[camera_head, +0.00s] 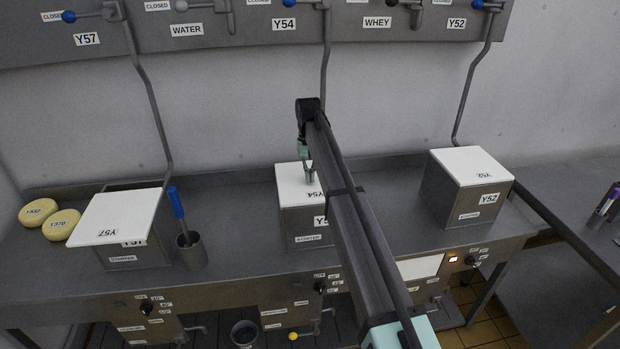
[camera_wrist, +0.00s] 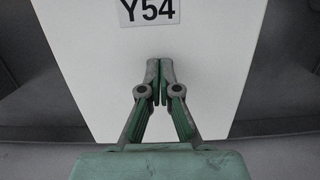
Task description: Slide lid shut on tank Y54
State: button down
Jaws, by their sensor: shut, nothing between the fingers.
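Tank Y54 (camera_head: 300,222) is a grey metal box in the middle of the bench. Its white lid (camera_head: 289,183), marked Y54, covers the visible part of the top; my arm hides the right side of lid and tank. The lid (camera_wrist: 90,60) fills much of the wrist view, with the Y54 label at its top edge. My gripper (camera_head: 307,178) is shut and empty, pointing down at the lid. In the wrist view, the closed fingertips (camera_wrist: 160,65) lie over the white lid; I cannot tell whether they touch it.
Tank Y57 (camera_head: 135,252) with a tilted-looking white lid stands left, beside a cup (camera_head: 191,252) holding a blue-handled tool. Tank Y52 (camera_head: 460,204) stands right. Two yellow cheeses (camera_head: 38,211) lie far left. Pipes run down the back wall.

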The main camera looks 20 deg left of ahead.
jog(key=w+a+b, duration=0.1)
jog(key=w, duration=0.1)
jog(key=w+a+b, duration=0.1)
jog(key=w+a, duration=0.1)
jog(key=w, duration=0.1)
jog(key=w+a+b, duration=0.1)
jog(key=w, duration=0.1)
jog(key=shift+w+a+f, duration=0.2)
jog(key=shift+w+a, duration=0.05)
jog(key=shift+w, duration=0.1)
jog(key=shift+w+a+r+p, duration=0.1)
jog(key=shift+w+r+p, duration=0.1)
jog(key=shift+r+p, duration=0.45)
jog(key=p, duration=0.1)
jog(key=w+p, duration=0.1)
jog(key=p, duration=0.1)
jog(key=shift+a+f, duration=0.1)
jog(key=shift+a, duration=0.15)
jog(key=shift+w+a+f+p, duration=0.15)
jog(key=shift+w+f+p, duration=0.1)
jog(key=shift+p, duration=0.35)
jog(key=shift+f, duration=0.1)
